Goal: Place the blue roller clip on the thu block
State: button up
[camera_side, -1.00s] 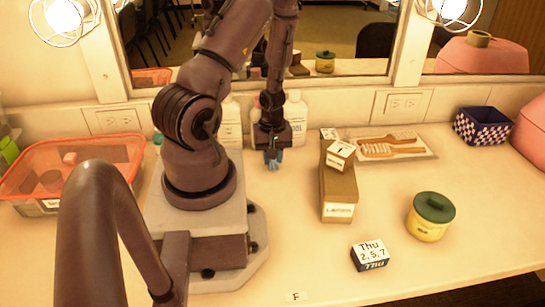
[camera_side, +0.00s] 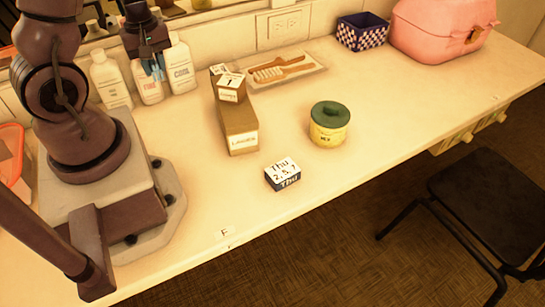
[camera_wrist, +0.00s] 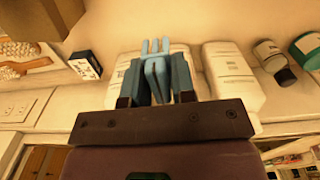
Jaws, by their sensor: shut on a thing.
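My gripper (camera_side: 152,58) is shut on the blue roller clip (camera_side: 157,71) and holds it up in front of the white bottles at the back left. In the wrist view the clip (camera_wrist: 157,72), with its light blue prongs, stands between the dark fingers of my gripper (camera_wrist: 155,88). The Thu block (camera_side: 284,175) is a small box with a white top reading "Thu 2, 5, 7" and a dark blue front. It sits alone on the table near the front edge, to the right of and nearer than my gripper. Its top is bare.
A brown box (camera_side: 238,128) with a small white-topped block (camera_side: 231,86) on it stands between my gripper and the Thu block. A yellow jar (camera_side: 328,126) with a green lid is behind the Thu block, to the right. White bottles (camera_side: 181,64) stand close behind my gripper.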

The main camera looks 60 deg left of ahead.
notch_tip(320, 180, up, 4)
jog(key=shift+w+r, duration=0.1)
jog(key=w+d+m, duration=0.2)
jog(key=w+d, duration=0.2)
jog(key=w+d+m, duration=0.3)
jog(key=w+d, duration=0.2)
jog(key=w+d+m, duration=0.2)
jog(key=w+d, duration=0.2)
jog(key=d, duration=0.1)
jog(key=shift+w+f+m, duration=0.15)
jog(key=shift+f+m, duration=0.05)
jog(key=shift+m, duration=0.1)
jog(key=w+d+m, duration=0.2)
jog(key=d+m, duration=0.1)
jog(key=d, duration=0.5)
jog(key=m, duration=0.3)
send_over(283, 169)
notch_tip(283, 169, down, 9)
jog(key=shift+f, duration=2.05)
